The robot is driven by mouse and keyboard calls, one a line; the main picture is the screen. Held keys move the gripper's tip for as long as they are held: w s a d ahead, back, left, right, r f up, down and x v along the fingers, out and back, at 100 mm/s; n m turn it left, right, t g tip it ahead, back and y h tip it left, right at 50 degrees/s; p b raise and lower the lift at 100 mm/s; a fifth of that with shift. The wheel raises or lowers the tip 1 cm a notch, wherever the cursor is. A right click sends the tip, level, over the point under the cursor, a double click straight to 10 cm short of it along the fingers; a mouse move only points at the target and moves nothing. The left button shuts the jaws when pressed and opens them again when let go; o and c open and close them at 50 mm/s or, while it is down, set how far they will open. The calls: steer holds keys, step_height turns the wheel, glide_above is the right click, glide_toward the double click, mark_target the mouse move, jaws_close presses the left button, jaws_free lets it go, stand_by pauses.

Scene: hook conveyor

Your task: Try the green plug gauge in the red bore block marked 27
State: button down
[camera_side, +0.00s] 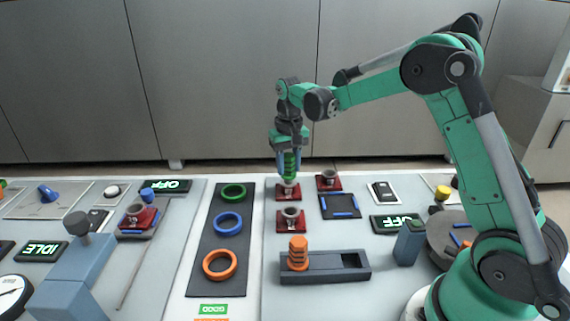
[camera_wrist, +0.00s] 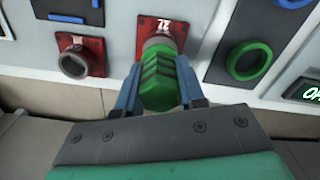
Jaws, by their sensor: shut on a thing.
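The green plug gauge (camera_side: 289,165) is upright between the fingers of my gripper (camera_side: 289,160), which is shut on it. In the wrist view the ribbed green handle (camera_wrist: 160,85) shows between my blue fingers (camera_wrist: 160,92). The gauge is directly above the red bore block (camera_side: 281,194) at the back of the table. This block (camera_wrist: 183,25) bears a white mark that reads as 27 upside down in the wrist view. The gauge's lower end meets the block's grey bore, or is just above it; I cannot tell whether it is inside.
Two other red blocks with grey bores stand close by, one back right (camera_side: 329,182) and one in front (camera_side: 291,226). An orange gauge (camera_side: 298,252) stands in a dark holder (camera_side: 325,274). A dark board (camera_side: 204,272) with green, blue and orange rings lies left.

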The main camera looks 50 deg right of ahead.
mark_target(288, 155)
steer(key=shift+r, duration=0.1)
steer(key=shift+r, duration=2.9)
